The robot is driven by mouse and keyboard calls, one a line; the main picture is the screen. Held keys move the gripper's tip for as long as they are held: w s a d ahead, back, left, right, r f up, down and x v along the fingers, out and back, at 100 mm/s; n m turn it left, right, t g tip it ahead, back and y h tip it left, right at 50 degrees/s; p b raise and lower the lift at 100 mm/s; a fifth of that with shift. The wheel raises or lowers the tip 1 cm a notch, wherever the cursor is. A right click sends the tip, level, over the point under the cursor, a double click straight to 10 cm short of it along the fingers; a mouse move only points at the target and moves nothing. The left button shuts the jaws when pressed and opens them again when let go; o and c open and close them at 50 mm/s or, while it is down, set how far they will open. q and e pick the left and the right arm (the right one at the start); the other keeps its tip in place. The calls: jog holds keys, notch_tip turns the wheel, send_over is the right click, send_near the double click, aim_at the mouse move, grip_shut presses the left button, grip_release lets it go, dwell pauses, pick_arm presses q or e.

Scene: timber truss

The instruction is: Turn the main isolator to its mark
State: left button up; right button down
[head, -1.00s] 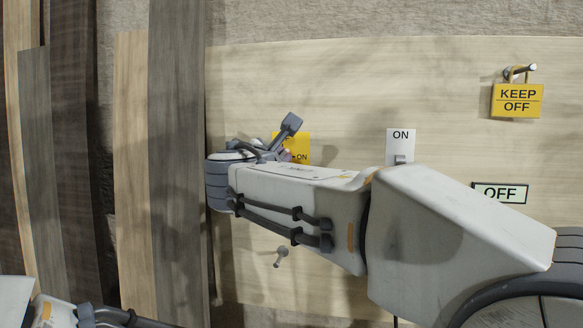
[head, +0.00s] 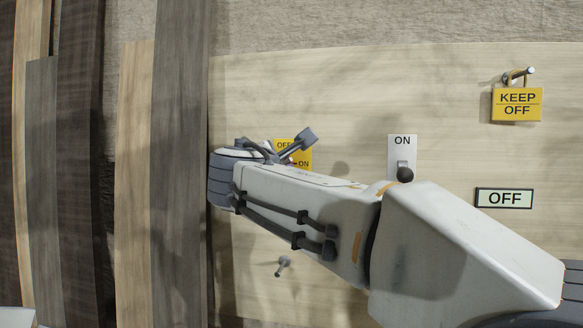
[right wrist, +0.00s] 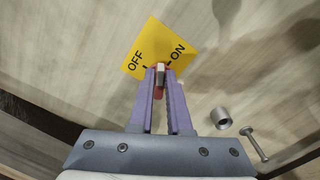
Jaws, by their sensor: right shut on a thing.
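The main isolator is a yellow plate (head: 279,144) marked OFF and ON on the pale wooden board; it also shows in the right wrist view (right wrist: 150,38). My right gripper (right wrist: 162,78) is shut on the isolator's red handle (right wrist: 160,88), with a purple finger on either side. The handle's pale tip lies between the black OFF tick and the black ON tick. In the head view my right gripper (head: 288,158) partly hides the plate and most of the handle. My left gripper is out of view.
To the right are a white ON switch plate (head: 402,145) with a dark-knobbed lever, an OFF sign (head: 504,198) and a yellow KEEP OFF padlock (head: 517,104) on a peg. A metal peg (head: 283,266) sticks out below my right arm. Timber planks (head: 180,200) stand at left.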

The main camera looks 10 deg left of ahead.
pick_arm(q)
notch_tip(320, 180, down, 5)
jog(key=b, duration=0.4)
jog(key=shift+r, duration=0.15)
pick_arm(e)
jog(key=m, duration=0.2)
jog(key=f+m, duration=0.1)
jog(key=m, duration=0.2)
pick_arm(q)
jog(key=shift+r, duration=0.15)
pick_arm(e)
jog(key=c, duration=0.5)
grip_release()
jog(key=shift+r, duration=0.2)
jog(key=shift+c, duration=0.2)
jog(key=shift+s, duration=0.1)
pick_arm(q)
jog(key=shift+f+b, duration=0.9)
jog(key=shift+b, duration=0.1)
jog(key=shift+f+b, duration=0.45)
jog(key=shift+b, duration=0.05)
pick_arm(e)
jog(key=shift+s, duration=2.95)
jog(key=shift+r, duration=0.1)
